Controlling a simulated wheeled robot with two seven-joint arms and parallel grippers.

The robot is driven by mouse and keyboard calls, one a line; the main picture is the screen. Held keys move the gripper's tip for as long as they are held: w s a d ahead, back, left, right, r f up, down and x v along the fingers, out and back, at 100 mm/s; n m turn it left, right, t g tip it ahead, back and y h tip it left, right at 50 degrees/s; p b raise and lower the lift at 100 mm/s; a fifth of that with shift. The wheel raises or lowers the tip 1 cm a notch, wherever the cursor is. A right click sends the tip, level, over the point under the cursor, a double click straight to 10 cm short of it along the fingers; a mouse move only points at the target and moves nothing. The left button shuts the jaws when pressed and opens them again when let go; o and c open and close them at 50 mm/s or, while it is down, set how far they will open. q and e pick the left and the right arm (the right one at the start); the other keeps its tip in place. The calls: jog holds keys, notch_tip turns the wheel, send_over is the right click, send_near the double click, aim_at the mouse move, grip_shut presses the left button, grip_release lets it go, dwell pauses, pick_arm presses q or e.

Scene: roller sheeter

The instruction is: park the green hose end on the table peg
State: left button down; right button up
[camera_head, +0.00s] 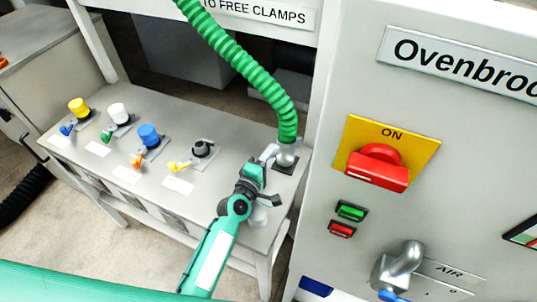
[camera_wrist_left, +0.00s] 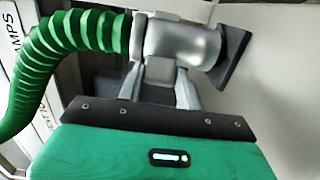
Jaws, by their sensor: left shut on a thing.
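The green hose (camera_head: 245,65) hangs down from the top and ends in a silver metal cuff (camera_head: 287,156). The cuff is upright over a dark square base (camera_head: 285,168) at the table's right end; the peg itself is hidden. My left gripper (camera_head: 268,158) is shut on the cuff from the near left side. In the left wrist view the fingers (camera_wrist_left: 160,88) close on the silver cuff (camera_wrist_left: 185,45), with the green hose (camera_wrist_left: 60,55) to its left. The cuff's far end meets the dark base (camera_wrist_left: 234,58), but I cannot tell how fully it is seated. My right gripper is not in view.
The grey table (camera_head: 120,165) carries yellow, white, blue and black capped fittings with small coloured levers. The oven cabinet (camera_head: 335,100), with a red ON switch (camera_head: 378,168) and an AIR valve (camera_head: 400,262), stands close to the right.

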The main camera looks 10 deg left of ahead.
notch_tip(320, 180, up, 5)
jog(key=p, duration=0.5)
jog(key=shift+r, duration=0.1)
dwell(0.3)
